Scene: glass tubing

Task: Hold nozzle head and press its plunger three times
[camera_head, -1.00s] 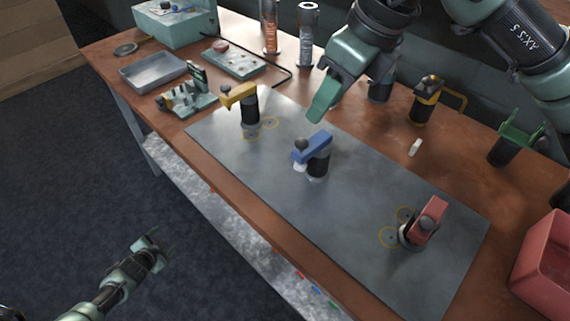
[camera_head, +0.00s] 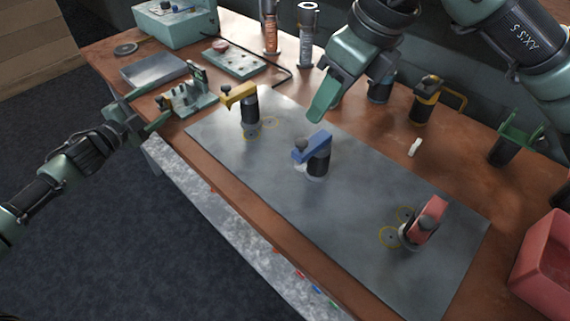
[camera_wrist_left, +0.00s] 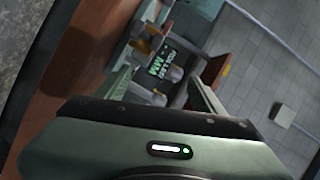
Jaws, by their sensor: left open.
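Three nozzle heads stand on the grey mat (camera_head: 340,235): a yellow one (camera_head: 240,95) at the far left, a blue one (camera_head: 312,147) in the middle and a red one (camera_head: 430,217) at the near right. Which one the task means cannot be told. Each has a dark cylindrical body or knob. My left gripper (camera_head: 156,105) is open and empty at the table's left edge, left of the yellow head; its fingers also show in the left wrist view (camera_wrist_left: 163,88). My right gripper (camera_head: 322,108) hangs just behind and above the blue head; its finger gap is hidden.
A green fixture (camera_head: 188,95) stands on the table close to my left fingers. A grey tray (camera_head: 153,70), a green box (camera_head: 175,24) and metal cylinders (camera_head: 307,35) are at the back. A green holder (camera_head: 510,145) and a red bin (camera_head: 545,268) are at the right.

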